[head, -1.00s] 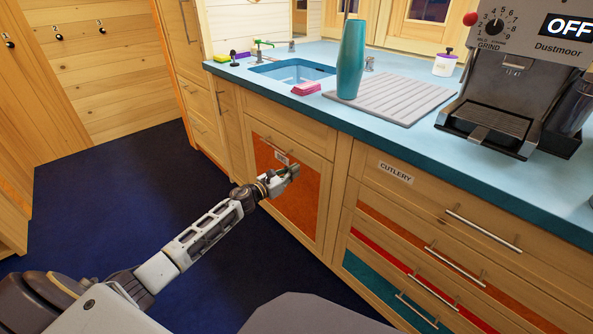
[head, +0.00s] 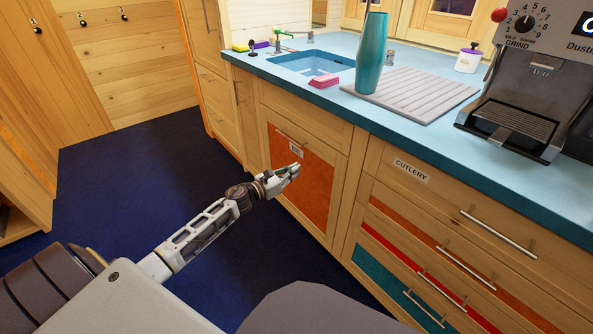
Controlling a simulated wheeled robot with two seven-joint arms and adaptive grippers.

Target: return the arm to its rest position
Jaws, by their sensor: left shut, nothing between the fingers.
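My left arm reaches in from the lower left of the head view. Its gripper (head: 293,171) is shut and empty. In the picture it lies over the orange panel of the cabinet door (head: 313,190) under the sink, near that door's handle; whether it touches the door I cannot tell. The door looks closed. My right gripper is not in view.
The blue counter (head: 437,149) carries a sink (head: 318,66), a teal vase (head: 371,55), a ridged drying mat (head: 425,93), a pink sponge (head: 325,81) and a coffee machine (head: 535,80). The cutlery drawer (head: 450,200) is closed. Dark blue floor (head: 130,190) lies open at left.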

